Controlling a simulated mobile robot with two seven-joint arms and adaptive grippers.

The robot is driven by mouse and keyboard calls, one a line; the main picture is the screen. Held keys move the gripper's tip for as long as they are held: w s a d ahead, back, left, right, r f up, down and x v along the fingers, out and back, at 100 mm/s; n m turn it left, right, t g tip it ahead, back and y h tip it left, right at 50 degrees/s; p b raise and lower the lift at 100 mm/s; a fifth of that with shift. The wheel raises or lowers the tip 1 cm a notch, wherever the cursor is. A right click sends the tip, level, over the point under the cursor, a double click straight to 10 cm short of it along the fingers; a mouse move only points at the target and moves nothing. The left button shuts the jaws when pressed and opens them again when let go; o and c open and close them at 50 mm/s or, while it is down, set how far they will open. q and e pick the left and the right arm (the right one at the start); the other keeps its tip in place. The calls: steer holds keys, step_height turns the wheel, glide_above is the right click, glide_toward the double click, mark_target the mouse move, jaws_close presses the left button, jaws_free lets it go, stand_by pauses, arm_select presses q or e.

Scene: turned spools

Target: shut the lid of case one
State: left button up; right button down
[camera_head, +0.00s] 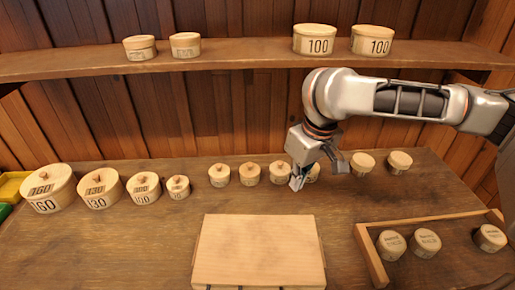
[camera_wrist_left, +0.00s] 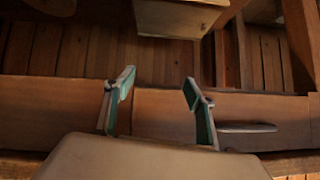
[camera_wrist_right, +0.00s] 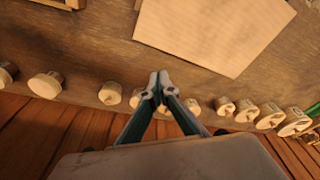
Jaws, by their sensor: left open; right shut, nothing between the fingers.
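A pale, flat wooden panel (camera_head: 258,248), which looks like a case lid, lies at the front middle of the bench. Light and dark strips show along its near edge at the picture's bottom; the rest of the case is hidden, and I cannot tell the lid's angle. The panel also shows at the top of the right wrist view (camera_wrist_right: 215,30). My right gripper (camera_head: 298,182) is shut and empty, beyond the panel's far right corner, in front of the small spools' row. My left gripper (camera_wrist_left: 158,88) is open and empty, seen only in its wrist view, away from the panel.
Lidded round containers, several numbered, stand in a row along the back, from the large one (camera_head: 48,190) to a small one (camera_head: 399,162). A wooden tray (camera_head: 370,258) with 3 round pieces is at right. A shelf (camera_head: 230,58) crosses above. Bench left of the panel is clear.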

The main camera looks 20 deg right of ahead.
steer(key=shift+r, duration=0.1)
step_height(320, 180, up, 8)
stand_by(1.1)
stand_by(0.3)
